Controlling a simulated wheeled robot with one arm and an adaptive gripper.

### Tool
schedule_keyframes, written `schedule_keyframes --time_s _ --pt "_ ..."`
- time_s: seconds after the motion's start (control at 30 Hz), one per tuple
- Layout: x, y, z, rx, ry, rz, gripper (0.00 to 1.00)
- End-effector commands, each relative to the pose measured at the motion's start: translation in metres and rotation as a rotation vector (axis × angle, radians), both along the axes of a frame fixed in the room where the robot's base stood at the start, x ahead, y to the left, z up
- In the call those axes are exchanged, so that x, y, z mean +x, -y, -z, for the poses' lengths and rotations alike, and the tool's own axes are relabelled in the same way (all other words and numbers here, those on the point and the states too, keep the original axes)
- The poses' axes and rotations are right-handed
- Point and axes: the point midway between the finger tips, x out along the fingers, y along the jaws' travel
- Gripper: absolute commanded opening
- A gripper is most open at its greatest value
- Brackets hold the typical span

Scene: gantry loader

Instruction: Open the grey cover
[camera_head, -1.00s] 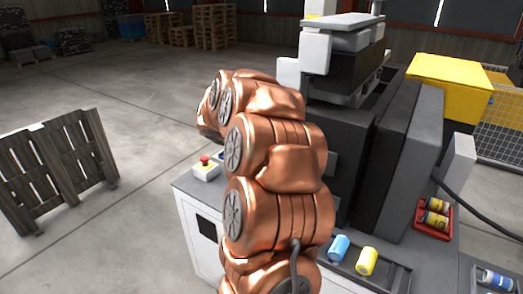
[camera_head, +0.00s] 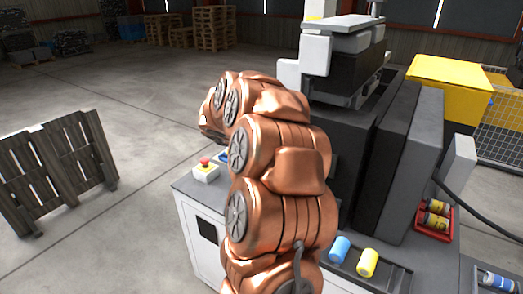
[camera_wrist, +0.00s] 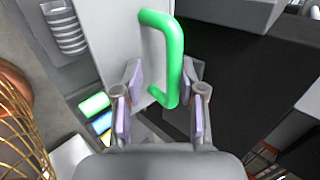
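In the wrist view, a light grey panel (camera_wrist: 110,38), which looks like the grey cover, carries a bright green bar handle (camera_wrist: 176,52). My gripper (camera_wrist: 163,88) is open, with one finger on each side of the handle's lower end in the picture. Gaps show between the fingers and the bar; I cannot tell how deep the bar sits between them. In the head view my copper arm hides my gripper and the green handle.
In the head view, the machine has a dark block (camera_head: 340,145) behind my arm. A red emergency button box (camera_head: 206,171) sits at its left corner. Blue (camera_head: 340,248) and yellow (camera_head: 367,262) cylinders lie in front. A red tray (camera_head: 433,222) stands right. Floor at left is open before a pallet (camera_head: 60,172).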

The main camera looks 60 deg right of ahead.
Motion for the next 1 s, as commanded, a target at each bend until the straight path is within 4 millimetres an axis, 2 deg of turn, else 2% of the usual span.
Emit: schedule_keyframes --time_s 0.27,0.6,1.0 --pt "0.001 -0.002 -0.002 0.000 0.001 -0.001 0.39" --pt "0.000 -0.014 -0.015 -0.002 0.003 0.000 0.39" --pt "0.000 -0.025 -0.019 0.000 -0.001 -0.001 0.39"
